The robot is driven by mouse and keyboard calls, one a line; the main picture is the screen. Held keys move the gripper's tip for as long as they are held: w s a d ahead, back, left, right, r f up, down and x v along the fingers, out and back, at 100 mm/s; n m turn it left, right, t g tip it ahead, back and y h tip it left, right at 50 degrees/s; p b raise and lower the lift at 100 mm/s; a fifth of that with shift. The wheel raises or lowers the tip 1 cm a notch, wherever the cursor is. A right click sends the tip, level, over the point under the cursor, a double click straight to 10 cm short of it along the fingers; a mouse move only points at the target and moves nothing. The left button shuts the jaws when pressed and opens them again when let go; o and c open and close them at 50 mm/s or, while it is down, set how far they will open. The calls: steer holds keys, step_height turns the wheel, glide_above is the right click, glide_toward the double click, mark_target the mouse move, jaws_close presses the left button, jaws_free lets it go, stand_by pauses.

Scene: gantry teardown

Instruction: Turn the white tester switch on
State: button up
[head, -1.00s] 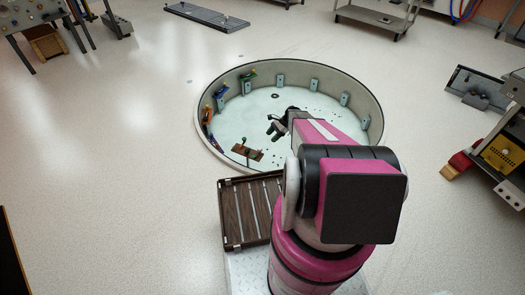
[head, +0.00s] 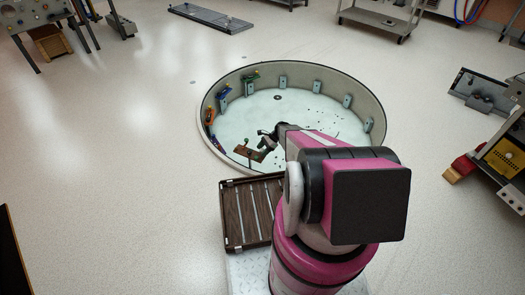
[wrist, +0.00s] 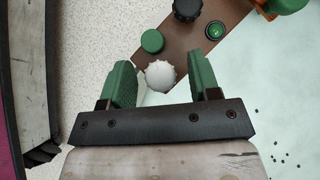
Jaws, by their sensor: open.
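The white switch is a ribbed round knob (wrist: 160,75) at the edge of a brown board in the wrist view. My gripper (wrist: 165,80) is open, with one green finger on each side of the knob and a gap showing on both sides. The brown board (wrist: 180,48) also carries a green cap (wrist: 152,41), a black knob (wrist: 187,9) and a green round button (wrist: 215,30) in a dark ring. In the head view the brown board (head: 241,154) is small, inside the near left of the round pit, with my gripper (head: 264,143) at it.
The round pit (head: 376,95) has a raised wall with several brackets and coloured parts along its inside. A slatted brown tray (head: 232,215) lies in front of the pit, beside my arm. Small dark bits (wrist: 275,157) lie scattered on the pit floor. Open floor lies to the left.

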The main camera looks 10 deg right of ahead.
steer(key=c, duration=0.9)
steer(key=m+t, duration=0.2)
steer(key=m, duration=0.1)
steer(key=shift+s+m+t, duration=0.2)
steer(key=shift+m+t, duration=0.1)
steer(key=shift+t, duration=0.1)
steer(key=shift+m+t+h, duration=0.3)
steer(key=shift+m+t, duration=1.1)
steer(key=shift+m, duration=0.4)
steer(key=o, duration=0.9)
steer(key=shift+w, duration=0.1)
